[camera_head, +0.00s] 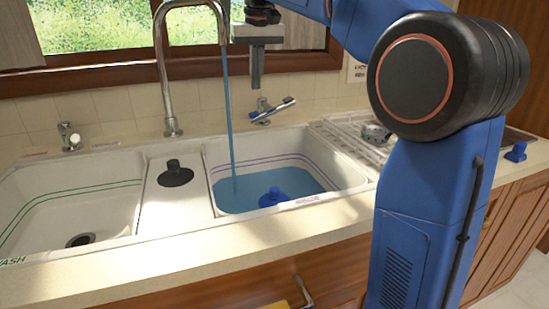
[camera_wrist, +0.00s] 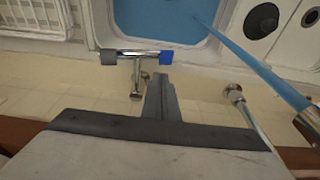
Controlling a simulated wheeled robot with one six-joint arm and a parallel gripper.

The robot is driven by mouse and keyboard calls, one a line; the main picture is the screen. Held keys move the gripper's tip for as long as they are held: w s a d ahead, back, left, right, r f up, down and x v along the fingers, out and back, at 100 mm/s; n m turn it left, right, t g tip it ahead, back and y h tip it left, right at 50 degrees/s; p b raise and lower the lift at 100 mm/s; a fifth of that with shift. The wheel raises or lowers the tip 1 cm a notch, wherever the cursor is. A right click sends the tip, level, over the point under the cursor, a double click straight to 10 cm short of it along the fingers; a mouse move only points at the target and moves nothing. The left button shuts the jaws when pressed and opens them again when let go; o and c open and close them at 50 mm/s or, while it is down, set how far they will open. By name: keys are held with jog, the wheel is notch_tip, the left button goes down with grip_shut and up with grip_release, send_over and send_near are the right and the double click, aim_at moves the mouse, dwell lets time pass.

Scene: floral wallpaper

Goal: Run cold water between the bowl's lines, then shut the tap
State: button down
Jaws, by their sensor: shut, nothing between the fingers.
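The right bowl (camera_head: 350,172) has two purple lines around its inner wall. Blue water (camera_head: 240,192) lies in it, its surface seeming just below the lower line at the back. A blue stopper (camera_head: 273,197) shows in the water. A stream (camera_head: 229,120) falls from the curved spout (camera_head: 162,60) into this bowl. The tap lever (camera_head: 272,110) stands behind the bowl; in the wrist view its bar (camera_wrist: 130,56) has a blue end (camera_wrist: 165,57). My gripper (camera_head: 257,84) is shut and empty above the lever. Its fingers (camera_wrist: 160,85) appear close to the blue end; contact is unclear.
The left bowl (camera_head: 85,205) has green lines, an open drain (camera_head: 80,240) and no water. A black stopper (camera_head: 175,174) sits on the divider. A small tap (camera_head: 70,137) stands behind the left bowl. A white rack (camera_head: 345,138) is at right. The window frame rises behind.

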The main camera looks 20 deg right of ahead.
send_over(291, 97)
jog(key=shift+s+d+r, duration=0.1)
jog(key=shift+s+r, duration=0.05)
jog(key=shift+s, duration=0.05)
dwell(0.4)
jog(key=shift+f, duration=1.6)
dwell(5.3)
